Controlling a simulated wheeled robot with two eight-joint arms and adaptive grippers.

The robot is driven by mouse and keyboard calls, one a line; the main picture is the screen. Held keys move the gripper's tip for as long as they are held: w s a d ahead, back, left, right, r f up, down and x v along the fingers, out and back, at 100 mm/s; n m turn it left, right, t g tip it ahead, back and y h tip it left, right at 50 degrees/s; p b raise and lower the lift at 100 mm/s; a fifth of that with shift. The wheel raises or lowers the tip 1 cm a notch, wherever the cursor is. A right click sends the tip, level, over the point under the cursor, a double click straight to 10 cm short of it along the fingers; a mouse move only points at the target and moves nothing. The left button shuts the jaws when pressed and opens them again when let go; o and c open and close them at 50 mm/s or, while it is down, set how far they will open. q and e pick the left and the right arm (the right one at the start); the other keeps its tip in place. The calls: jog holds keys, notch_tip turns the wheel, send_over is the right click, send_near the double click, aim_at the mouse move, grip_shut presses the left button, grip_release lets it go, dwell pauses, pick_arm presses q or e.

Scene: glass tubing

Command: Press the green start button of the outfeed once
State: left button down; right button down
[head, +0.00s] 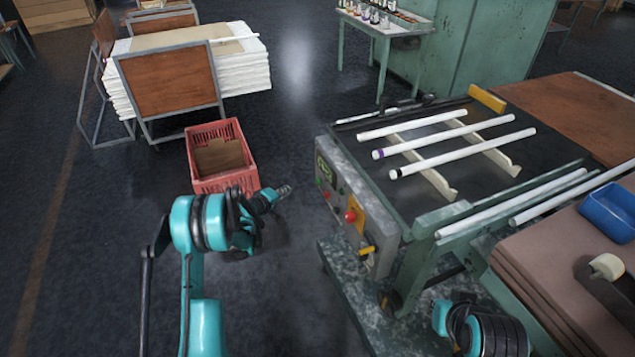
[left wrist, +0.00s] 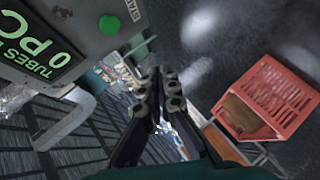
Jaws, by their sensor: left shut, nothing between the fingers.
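The outfeed's grey control panel (head: 345,200) faces left in the head view. Its small green start button (head: 318,183) is near the panel's left end. In the left wrist view the green button (left wrist: 109,25) shows at the upper left beside a START label, near a green display (left wrist: 38,45) reading TUBES 0 PC. My left gripper (head: 286,190) is shut and empty, to the left of the panel and apart from it. In the left wrist view the closed fingers (left wrist: 160,82) are lower right of the button. My right gripper is out of view.
A red button (head: 350,216) and a yellow switch (head: 367,250) are on the same panel. White glass tubes (head: 440,138) lie on the outfeed's rails. A red crate (head: 222,183) stands on the floor behind my left arm. Clear floor lies between crate and panel.

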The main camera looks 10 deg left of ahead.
aim_at(319, 181)
pick_arm(q)
jog(key=shift+d, duration=0.1)
jog(key=w+d, duration=0.5)
jog(key=d, duration=0.2)
dwell(0.4)
jog(key=shift+d, duration=0.15)
dwell(1.2)
jog(key=shift+w+d, duration=0.2)
jog(key=shift+d, duration=0.1)
jog(key=shift+w+d, duration=0.3)
jog(key=shift+d, duration=0.1)
dwell(0.9)
jog(key=shift+s+a, duration=0.55)
jog(key=shift+a, duration=0.2)
